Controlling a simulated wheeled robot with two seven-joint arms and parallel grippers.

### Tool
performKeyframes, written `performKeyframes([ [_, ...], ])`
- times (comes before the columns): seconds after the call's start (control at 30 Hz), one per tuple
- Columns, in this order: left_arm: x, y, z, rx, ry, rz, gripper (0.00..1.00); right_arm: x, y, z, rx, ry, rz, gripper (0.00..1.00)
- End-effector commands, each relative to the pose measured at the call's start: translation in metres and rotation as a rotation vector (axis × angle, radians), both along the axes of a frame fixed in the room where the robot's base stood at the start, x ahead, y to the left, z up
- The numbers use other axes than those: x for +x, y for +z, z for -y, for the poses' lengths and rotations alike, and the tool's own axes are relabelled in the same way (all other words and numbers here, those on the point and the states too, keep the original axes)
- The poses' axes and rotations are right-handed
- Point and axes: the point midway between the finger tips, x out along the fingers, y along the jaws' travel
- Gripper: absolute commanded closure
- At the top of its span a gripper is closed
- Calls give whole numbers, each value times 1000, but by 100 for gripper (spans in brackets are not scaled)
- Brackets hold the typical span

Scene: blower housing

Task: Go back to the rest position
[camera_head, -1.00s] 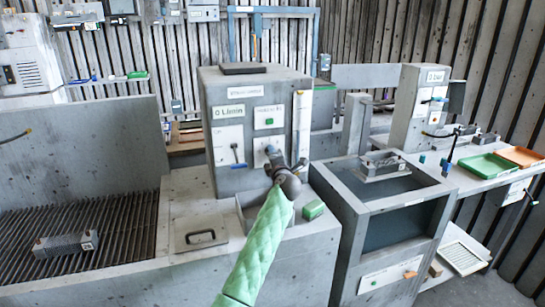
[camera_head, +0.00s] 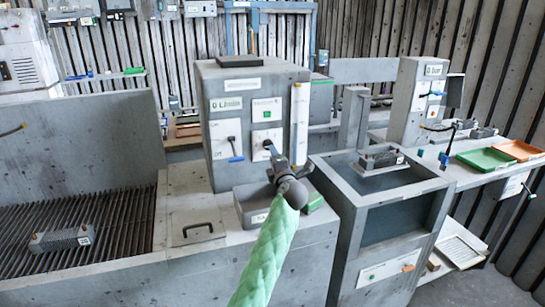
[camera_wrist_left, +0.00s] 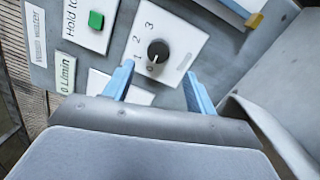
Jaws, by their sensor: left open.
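My left arm in a green sleeve reaches up the middle of the head view. Its left gripper (camera_head: 276,162) is in front of the grey control box (camera_head: 250,82). In the left wrist view the two light-blue fingers of the left gripper (camera_wrist_left: 159,78) stand wide apart with nothing between them. A black round knob (camera_wrist_left: 158,51) on a white plate marked 1, 2, 3 lies beyond the fingertips, apart from them. A green button (camera_wrist_left: 96,19) and a "0 L/min" label (camera_wrist_left: 66,75) are beside it. My right gripper is not in view.
A grey open bin (camera_head: 255,215) is just below the left gripper. A grey tank (camera_head: 360,205) stands close on the right. A finned part (camera_head: 60,240) lies on the grating at left. Green (camera_head: 487,160) and orange (camera_head: 519,150) trays are at far right.

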Motion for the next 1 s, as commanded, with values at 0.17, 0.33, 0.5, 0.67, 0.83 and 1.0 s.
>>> performKeyframes([
  [0.17, -8, 0, 2, -1, -1, 1, 43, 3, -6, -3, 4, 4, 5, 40],
  [0.33, -9, 0, 2, 0, 0, 1, 43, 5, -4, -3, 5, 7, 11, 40],
  [0.5, -9, 0, 2, -9, -1, 3, 43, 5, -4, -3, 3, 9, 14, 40],
  [0.67, -7, 10, 14, -40, -67, 66, 43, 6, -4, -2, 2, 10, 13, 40],
  [0.83, -12, 43, 41, 8, -210, 234, 43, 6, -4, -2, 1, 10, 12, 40],
  [1.0, -38, 94, 75, 145, -379, 450, 43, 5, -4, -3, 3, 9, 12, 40],
])
